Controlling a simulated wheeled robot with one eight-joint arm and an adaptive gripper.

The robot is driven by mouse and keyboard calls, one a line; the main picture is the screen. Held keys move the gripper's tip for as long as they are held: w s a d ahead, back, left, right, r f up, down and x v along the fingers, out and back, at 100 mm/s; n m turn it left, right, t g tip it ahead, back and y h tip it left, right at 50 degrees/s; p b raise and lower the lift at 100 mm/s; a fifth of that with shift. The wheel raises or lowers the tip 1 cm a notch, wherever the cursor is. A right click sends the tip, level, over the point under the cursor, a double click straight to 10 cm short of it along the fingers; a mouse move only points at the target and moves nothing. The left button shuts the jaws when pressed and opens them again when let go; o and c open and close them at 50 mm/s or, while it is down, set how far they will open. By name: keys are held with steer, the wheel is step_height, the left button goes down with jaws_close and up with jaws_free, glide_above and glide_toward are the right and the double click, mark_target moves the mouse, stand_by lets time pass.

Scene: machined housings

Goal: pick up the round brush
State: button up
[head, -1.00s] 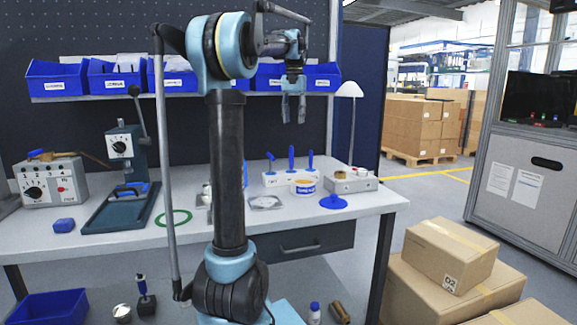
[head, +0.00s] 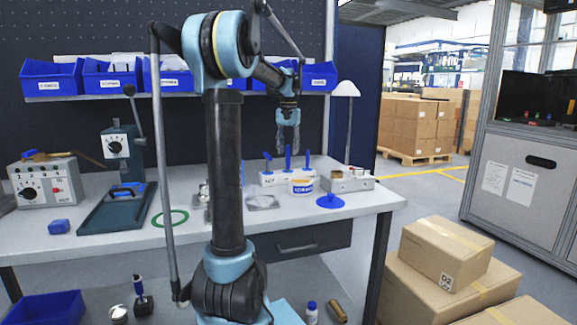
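A white holder block (head: 287,178) stands on the bench with three upright blue-handled tools: a left one (head: 267,160), a middle one (head: 288,157) and a right one (head: 308,158). Their lower ends are hidden in the block, so I cannot tell which is the round brush. My gripper (head: 288,149) points down over the block. Its fingers are apart and empty, with the middle handle's top at about fingertip level in the picture. I cannot tell whether they touch it.
A labelled tub (head: 301,187), a blue disc-shaped piece (head: 330,201), a grey box (head: 347,182) and a white lamp (head: 346,90) stand close by on the bench (head: 375,203). Blue bins (head: 317,79) line the shelf behind. A green ring (head: 170,218) lies to the left.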

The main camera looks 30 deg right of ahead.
mark_target(288, 158)
steer(key=shift+f, duration=2.35)
steer(key=shift+c, duration=0.3)
jaws_close()
